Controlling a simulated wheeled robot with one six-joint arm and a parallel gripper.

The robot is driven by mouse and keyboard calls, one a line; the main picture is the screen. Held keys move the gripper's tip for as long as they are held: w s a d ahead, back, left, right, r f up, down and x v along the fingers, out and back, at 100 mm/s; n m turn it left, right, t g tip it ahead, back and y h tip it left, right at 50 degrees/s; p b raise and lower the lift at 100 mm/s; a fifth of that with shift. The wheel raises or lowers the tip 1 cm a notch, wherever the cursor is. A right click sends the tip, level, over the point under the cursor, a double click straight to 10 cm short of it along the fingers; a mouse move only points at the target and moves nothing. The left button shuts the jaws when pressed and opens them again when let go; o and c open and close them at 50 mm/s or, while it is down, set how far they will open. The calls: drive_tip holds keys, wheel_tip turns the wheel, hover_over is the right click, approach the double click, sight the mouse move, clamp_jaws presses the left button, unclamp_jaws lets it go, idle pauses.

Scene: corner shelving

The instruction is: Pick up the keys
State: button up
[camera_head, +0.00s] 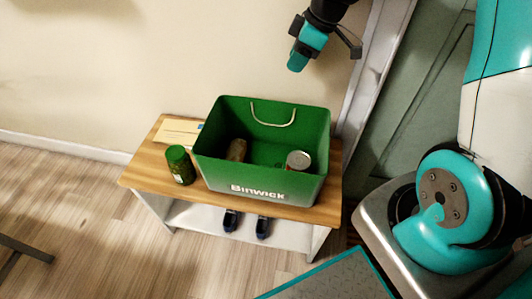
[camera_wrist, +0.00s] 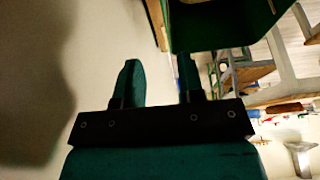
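I cannot make out any keys in either view. A green box marked "Binwick" (camera_head: 262,187) stands open on a small wooden-topped bench (camera_head: 150,165). Part of its floor is hidden behind its front wall. My gripper (camera_wrist: 158,72) is open and empty, with its two teal fingers apart. In the head view my gripper (camera_head: 299,58) hangs above and behind the box, near the wall, touching nothing. In the wrist view the green box (camera_wrist: 220,25) fills the upper right, beyond the fingers.
Inside the box are a brown jar (camera_head: 237,150) and a can (camera_head: 298,160). A green jar (camera_head: 180,165) and a flat pale envelope-like item (camera_head: 179,132) are left of the box. Dark shoes (camera_head: 263,227) sit on the lower shelf. A door frame (camera_head: 374,60) borders the right.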

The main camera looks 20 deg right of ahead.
sight(273, 103)
drive_tip(key=b+x, duration=0.1)
drive_tip(key=x, duration=0.4)
drive_tip(key=b+x, duration=0.2)
drive_tip(key=x, duration=0.3)
drive_tip(key=s+b+x, duration=0.1)
drive_tip(key=x, duration=0.4)
drive_tip(key=shift+f, duration=0.55)
drive_tip(key=shift+w+a+f, duration=0.15)
drive_tip(key=shift+w+f, duration=0.05)
drive_tip(key=shift+f, duration=0.15)
clamp_jaws()
